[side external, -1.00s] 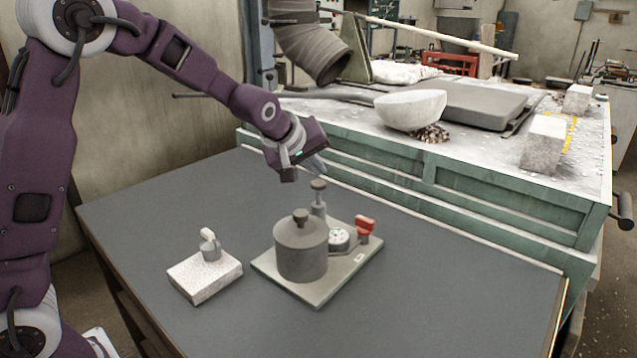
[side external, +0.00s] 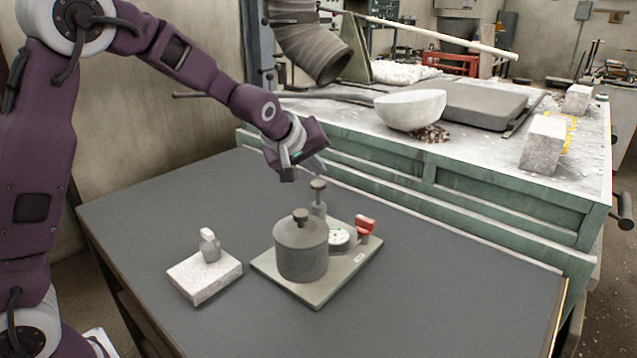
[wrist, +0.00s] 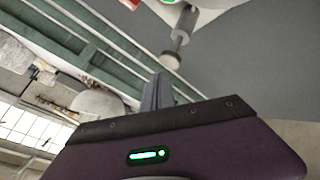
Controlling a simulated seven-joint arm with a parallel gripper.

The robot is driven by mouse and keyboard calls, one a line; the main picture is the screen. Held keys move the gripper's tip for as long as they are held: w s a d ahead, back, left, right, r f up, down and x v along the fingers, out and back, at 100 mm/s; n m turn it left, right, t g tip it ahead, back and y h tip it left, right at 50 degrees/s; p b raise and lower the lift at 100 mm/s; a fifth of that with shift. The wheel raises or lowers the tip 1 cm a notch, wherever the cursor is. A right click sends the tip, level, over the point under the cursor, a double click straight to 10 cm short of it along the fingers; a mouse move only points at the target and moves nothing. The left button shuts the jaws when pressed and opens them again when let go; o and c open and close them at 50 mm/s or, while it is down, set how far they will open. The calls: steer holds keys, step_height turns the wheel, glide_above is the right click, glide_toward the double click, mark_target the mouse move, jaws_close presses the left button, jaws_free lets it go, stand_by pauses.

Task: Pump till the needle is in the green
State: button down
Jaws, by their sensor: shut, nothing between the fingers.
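The pump unit stands on a grey-green baseplate (side external: 320,290) on the dark table. It has a grey cylindrical tank (side external: 301,252) with a knob on top, a pump plunger with a round knob (side external: 318,185) behind it, a round dial gauge (side external: 339,237) and a red-handled valve (side external: 364,225). The needle's position is too small to read. My gripper (side external: 318,167) is shut and empty, just above the plunger knob with a gap between them. In the wrist view the shut fingers (wrist: 158,92) point toward the plunger knob (wrist: 171,60), which stands apart from them.
A white speckled block with a small grey fitting (side external: 205,275) sits left of the unit. Behind is a green bench (side external: 470,200) with a white bowl (side external: 410,109) and stone blocks. The table front and right are clear.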

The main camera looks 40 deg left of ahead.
mark_target(316, 185)
steer(key=shift+f, duration=0.1)
stand_by(0.5)
steer(key=shift+f, duration=0.3)
steer(key=shift+f, duration=1.9)
stand_by(1.3)
steer(key=shift+r, duration=2.3)
steer(key=shift+r, duration=2.5)
